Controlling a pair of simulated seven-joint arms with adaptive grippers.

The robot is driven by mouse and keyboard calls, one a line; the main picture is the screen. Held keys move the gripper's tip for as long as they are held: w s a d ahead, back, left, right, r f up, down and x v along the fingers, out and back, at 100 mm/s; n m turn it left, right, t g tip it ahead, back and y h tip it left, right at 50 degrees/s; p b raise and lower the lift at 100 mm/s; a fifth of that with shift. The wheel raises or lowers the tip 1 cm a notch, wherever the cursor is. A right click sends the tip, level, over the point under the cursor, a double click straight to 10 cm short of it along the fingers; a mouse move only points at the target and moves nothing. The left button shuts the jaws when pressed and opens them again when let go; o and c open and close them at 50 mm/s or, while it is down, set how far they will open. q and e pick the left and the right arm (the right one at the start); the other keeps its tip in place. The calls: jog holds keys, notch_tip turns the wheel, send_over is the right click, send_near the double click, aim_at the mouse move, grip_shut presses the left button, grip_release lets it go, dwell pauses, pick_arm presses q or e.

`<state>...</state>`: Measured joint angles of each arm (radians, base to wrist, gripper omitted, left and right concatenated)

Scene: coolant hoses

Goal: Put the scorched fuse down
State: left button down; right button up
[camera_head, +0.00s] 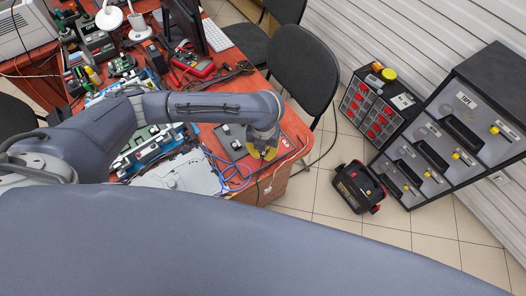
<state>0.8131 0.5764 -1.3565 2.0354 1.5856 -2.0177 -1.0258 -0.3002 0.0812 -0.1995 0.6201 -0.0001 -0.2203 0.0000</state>
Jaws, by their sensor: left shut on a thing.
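My left gripper (262,152) reaches in from the left and hangs, pointing down, over the right front part of the red table (293,127). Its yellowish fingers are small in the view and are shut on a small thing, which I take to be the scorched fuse. The fuse itself is hidden or too small to make out. I cannot tell whether it touches the surface below. My right gripper is not in view.
A dark panel (229,141) with small white parts lies left of the gripper, with blue cables (232,178) below it. A red multimeter (193,65) and circuit boards crowd the table. A chair (303,66) stands behind; a black-red case (358,187) and drawer cabinets (455,135) stand right.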

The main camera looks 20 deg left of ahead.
pick_arm(q)
jog(key=shift+f, duration=0.25)
jog(key=shift+f, duration=0.15)
jog(key=c, duration=1.4)
grip_release()
jog(key=shift+c, duration=0.2)
notch_tip(320, 180, up, 12)
